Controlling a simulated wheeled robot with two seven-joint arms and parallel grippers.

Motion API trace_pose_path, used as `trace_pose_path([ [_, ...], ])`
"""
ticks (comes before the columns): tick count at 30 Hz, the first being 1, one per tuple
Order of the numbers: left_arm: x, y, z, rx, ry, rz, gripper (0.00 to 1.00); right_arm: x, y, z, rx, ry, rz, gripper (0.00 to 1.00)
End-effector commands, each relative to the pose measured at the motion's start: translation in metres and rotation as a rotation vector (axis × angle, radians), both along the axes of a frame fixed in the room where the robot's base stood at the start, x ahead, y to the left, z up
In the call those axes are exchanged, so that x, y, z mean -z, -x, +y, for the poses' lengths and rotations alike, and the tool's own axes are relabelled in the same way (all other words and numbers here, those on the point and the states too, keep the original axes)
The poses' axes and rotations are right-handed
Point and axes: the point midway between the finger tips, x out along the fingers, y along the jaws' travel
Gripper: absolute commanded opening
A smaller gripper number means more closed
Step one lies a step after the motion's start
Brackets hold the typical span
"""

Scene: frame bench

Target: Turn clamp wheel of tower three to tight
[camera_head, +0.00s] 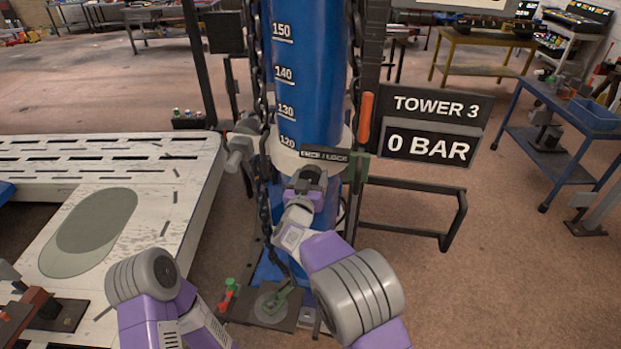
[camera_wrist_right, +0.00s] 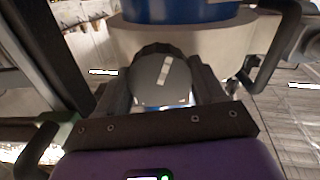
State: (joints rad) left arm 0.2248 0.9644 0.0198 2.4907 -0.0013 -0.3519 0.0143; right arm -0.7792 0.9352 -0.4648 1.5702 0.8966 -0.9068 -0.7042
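Tower three is a blue column (camera_head: 308,70) with white height marks and a pale collar (camera_head: 285,155). A dark plate (camera_head: 325,155) at the collar reads FREE / LOCK, partly hard to read. My right gripper (camera_head: 308,180) reaches the column just below it and hides the clamp wheel in the head view. In the right wrist view the clamp wheel (camera_wrist_right: 150,75) is a dark round knob with a pale line tilted slightly right of upright. The fingers of my right gripper (camera_wrist_right: 162,95) sit against both its sides with no clear gap. My left gripper is out of view.
Chains (camera_head: 265,100) hang beside the column. A sign (camera_head: 432,125) reads TOWER 3, 0 BAR. A dark rail (camera_head: 420,185) juts out at right. A slotted white bench (camera_head: 95,165) stands at left. A blue cart (camera_head: 560,135) stands at right, with open floor between.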

Motion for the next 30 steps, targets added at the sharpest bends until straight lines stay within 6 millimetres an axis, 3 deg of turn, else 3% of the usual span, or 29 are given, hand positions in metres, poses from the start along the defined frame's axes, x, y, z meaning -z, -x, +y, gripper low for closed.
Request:
trace_pose_path([
  [4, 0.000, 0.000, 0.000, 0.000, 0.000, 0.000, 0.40, 0.000, 0.000, 0.000, 0.000, 0.000, 0.000, 0.39],
  [17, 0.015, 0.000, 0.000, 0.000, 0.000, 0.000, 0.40, 0.002, 0.000, 0.000, 0.000, -0.113, -0.025, 0.39],
  [30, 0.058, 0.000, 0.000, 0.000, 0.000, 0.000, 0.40, 0.004, 0.000, -0.001, 0.001, -0.493, -0.106, 0.39],
])
